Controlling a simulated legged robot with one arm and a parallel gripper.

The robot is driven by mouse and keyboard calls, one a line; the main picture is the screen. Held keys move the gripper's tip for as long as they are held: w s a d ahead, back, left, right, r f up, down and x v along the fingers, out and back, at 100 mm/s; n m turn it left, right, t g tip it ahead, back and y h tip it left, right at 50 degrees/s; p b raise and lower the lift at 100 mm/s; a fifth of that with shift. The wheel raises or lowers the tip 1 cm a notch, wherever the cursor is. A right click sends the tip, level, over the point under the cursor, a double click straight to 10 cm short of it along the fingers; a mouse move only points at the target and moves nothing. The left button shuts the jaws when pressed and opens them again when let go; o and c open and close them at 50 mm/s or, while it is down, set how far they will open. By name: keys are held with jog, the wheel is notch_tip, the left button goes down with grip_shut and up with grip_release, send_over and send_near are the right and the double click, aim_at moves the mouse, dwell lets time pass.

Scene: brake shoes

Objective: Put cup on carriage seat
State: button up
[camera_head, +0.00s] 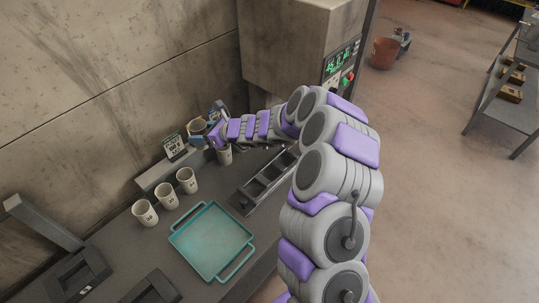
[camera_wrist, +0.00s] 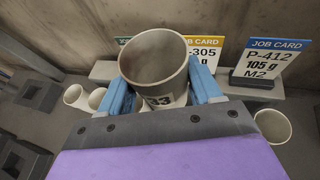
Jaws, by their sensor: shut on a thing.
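A pale cup (camera_wrist: 158,55) with a dark number mark stands mouth up between the two blue fingers of my gripper (camera_wrist: 160,92) in the wrist view. The fingers are shut on its sides. In the head view my gripper (camera_head: 206,131) is at the far end of the bench near the wall, by the job cards, and the held cup is small and partly hidden there. A dark rail-like fixture (camera_head: 242,202) with square recesses, which looks like the carriage, lies to the right of my gripper, leading toward the grey machine. My arm covers part of it.
Several other pale cups (camera_head: 187,180) stand on the bench, one (camera_head: 225,156) just below my forearm. A teal tray (camera_head: 212,242) lies in front. Job cards (camera_head: 174,147) stand behind. A grey machine (camera_head: 295,45) with a green display rises at the back.

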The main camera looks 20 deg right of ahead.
jog(key=s+d+f+m+t, duration=0.1)
jog(key=s+d+f, duration=0.25)
jog(key=d, duration=0.45)
jog(key=s+d+f, duration=0.2)
jog(key=d+f, duration=0.2)
jog(key=d, duration=0.3)
jog(key=s+d+f+m+t+h+p, duration=0.1)
jog(key=s+d+f+h, duration=0.15)
jog(key=s+d, duration=1)
send_over(289, 163)
jog(key=s, duration=0.1)
jog(key=shift+s+a+f+y+b, duration=0.15)
jog(key=shift+f+y+b, duration=0.1)
jog(key=shift+f, duration=0.2)
jog(key=shift+s+a+f+y+b, duration=0.1)
jog(key=shift+f+b, duration=0.1)
jog(key=shift+f, duration=0.2)
jog(key=shift+w+d, duration=0.15)
jog(key=shift+w, duration=0.6)
notch_tip(289, 163, down, 4)
jog(key=shift+w+r+b, duration=0.1)
jog(key=shift+r+b, duration=0.1)
jog(key=shift+b, duration=0.25)
jog(key=shift+r, duration=0.1)
jog(key=o, duration=1.1)
jog(key=shift+o, duration=0.2)
